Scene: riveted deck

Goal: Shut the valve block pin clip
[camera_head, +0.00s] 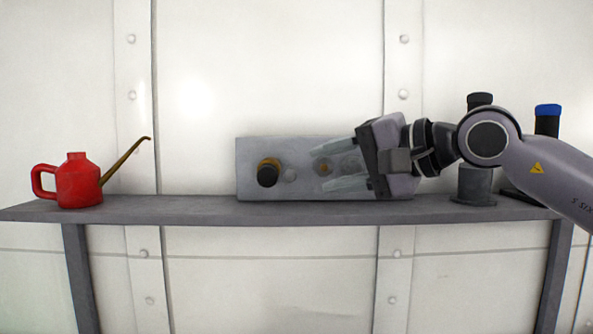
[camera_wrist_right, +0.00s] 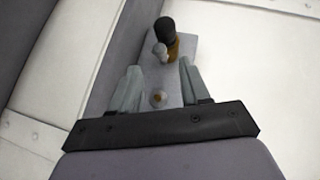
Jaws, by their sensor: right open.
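The valve block (camera_head: 250,187) is a grey rectangular block standing on the shelf against the wall. A brass part with a black knob (camera_head: 267,175) sticks out of its left side, with a small grey knob (camera_head: 289,175) beside it. A small brass round part (camera_head: 324,169) sits further right. I cannot tell which part is the pin clip. My right gripper (camera_head: 318,168) is open in front of the block's right half, fingers pointing left, with the small brass part between them. In the right wrist view the black knob (camera_wrist_right: 166,32) lies beyond the fingertips. My left gripper is not in view.
A red oil can (camera_head: 78,182) with a long brass spout stands at the shelf's left end. A dark grey flanged post (camera_head: 474,186) and a blue-capped dark cylinder (camera_head: 547,121) stand at the right, near my right arm. The shelf (camera_head: 190,211) is clear between can and block.

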